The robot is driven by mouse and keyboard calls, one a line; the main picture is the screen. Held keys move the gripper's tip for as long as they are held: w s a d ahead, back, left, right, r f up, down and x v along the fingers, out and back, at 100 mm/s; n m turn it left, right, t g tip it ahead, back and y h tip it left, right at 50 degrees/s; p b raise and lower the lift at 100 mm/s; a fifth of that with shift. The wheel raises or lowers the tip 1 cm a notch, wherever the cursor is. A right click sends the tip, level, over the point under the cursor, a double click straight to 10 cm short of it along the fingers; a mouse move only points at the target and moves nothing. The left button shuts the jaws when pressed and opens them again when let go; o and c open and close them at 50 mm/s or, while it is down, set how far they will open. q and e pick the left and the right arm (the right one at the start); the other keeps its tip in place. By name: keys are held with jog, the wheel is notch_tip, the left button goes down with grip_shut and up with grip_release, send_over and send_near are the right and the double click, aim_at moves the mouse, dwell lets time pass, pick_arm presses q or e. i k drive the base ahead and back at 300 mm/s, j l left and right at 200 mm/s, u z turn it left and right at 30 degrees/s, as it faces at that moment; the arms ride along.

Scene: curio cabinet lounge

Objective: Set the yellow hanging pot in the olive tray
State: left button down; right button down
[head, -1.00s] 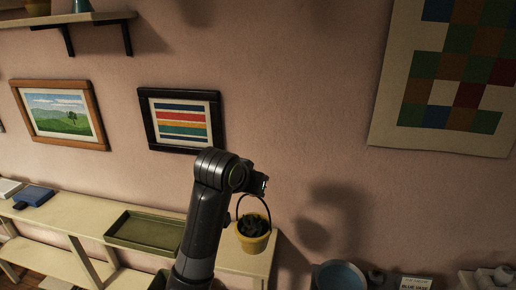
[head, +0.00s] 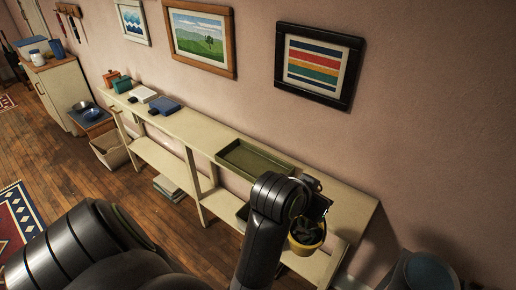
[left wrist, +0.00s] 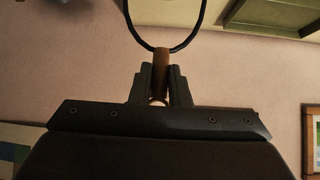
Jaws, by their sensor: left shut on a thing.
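The yellow hanging pot (head: 306,246), with dark contents, hangs upright by its handle from my left gripper (head: 318,206) in the head view. In the left wrist view, my left gripper (left wrist: 160,98) is shut on the brown grip (left wrist: 161,70) of the black looped handle (left wrist: 184,42); the pot's body is out of that view. The olive tray (head: 240,158) lies on the long cream shelf's top, left of and beyond the gripper, and looks empty. My arm hides part of the shelf near its right corner. My right gripper is not in view.
The cream shelf (head: 205,133) runs along the pink wall, with bare top on both sides of the tray. A blue item (head: 165,106) and a white item (head: 143,94) lie farther left. Framed pictures hang above. A bluish round container (head: 430,272) stands at the lower right.

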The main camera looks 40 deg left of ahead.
aim_at(241, 158)
jog(key=i+j, duration=0.1)
jog(key=j, duration=0.25)
jog(key=i+j, duration=0.1)
jog(key=j, duration=0.3)
jog(key=i+j+u, duration=0.1)
jog(key=j, duration=0.25)
jog(key=i+j, duration=0.15)
jog(key=j, duration=0.2)
jog(key=i+j, duration=0.15)
jog(key=j, duration=0.2)
jog(key=i+j, duration=0.1)
jog(key=j, duration=0.25)
jog(key=u, duration=0.05)
